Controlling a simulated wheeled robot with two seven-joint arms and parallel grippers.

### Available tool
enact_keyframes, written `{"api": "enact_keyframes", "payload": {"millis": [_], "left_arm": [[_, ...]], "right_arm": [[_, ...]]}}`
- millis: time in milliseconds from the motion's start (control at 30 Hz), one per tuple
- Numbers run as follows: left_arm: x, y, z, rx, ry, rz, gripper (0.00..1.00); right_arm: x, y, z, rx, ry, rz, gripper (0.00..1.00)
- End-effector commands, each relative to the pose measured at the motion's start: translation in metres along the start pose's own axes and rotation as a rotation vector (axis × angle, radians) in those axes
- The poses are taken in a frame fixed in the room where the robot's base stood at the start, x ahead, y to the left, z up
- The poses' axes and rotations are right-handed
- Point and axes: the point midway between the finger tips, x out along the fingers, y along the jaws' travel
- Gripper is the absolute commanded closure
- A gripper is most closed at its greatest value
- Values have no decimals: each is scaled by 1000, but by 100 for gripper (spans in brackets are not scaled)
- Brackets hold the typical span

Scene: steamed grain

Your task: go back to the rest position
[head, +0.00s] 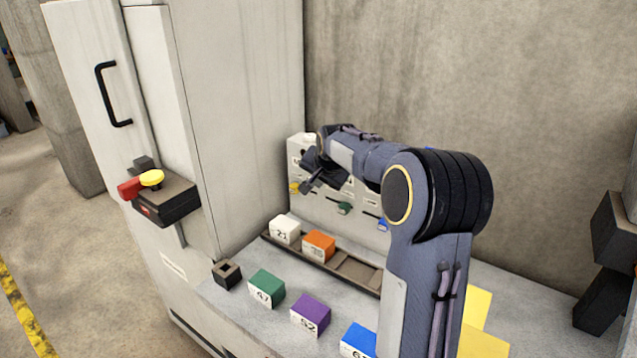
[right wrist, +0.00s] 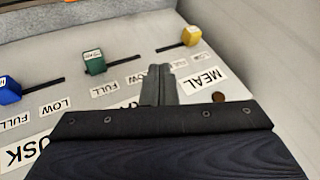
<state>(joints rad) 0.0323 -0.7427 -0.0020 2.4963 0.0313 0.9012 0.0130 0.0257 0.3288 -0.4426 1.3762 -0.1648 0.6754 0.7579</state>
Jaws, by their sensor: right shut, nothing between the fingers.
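My right gripper (head: 309,184) is shut and empty, held in front of the upright slider panel (head: 318,212). In the right wrist view its closed fingers (right wrist: 161,84) lie over the panel face, between the green slider knob (right wrist: 94,62) and the yellow slider knob (right wrist: 191,36), beside the "MEAL" label (right wrist: 203,80). I cannot tell whether the fingertips touch the panel. My right arm rises from the lower right and bends left over the worktop. My left gripper is not in view.
A worktop (head: 240,303) below the arm holds green (head: 266,287), purple (head: 311,315) and blue (head: 358,341) numbered blocks. White (head: 285,229) and orange (head: 319,245) blocks sit in a dark tray (head: 352,268). A tall cabinet (head: 235,110) stands left; a concrete wall is behind.

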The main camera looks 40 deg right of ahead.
Motion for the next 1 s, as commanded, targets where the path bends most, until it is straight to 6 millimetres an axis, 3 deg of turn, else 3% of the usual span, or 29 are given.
{"api": "enact_keyframes", "payload": {"millis": [333,467,567,667,800,900,1000], "left_arm": [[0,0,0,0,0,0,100],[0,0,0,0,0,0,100],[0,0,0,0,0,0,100],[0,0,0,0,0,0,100],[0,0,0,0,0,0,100],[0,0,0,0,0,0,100],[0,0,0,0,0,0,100]], "right_arm": [[0,0,0,-1,-1,-1,100],[-17,7,15,-21,-41,-22,100],[-49,18,48,-79,-119,-70,100],[-92,35,101,-187,-215,-143,100],[-150,67,185,-395,-322,-251,100],[-179,95,243,-550,-370,-312,100],[-196,123,289,-683,-397,-351,100]]}}
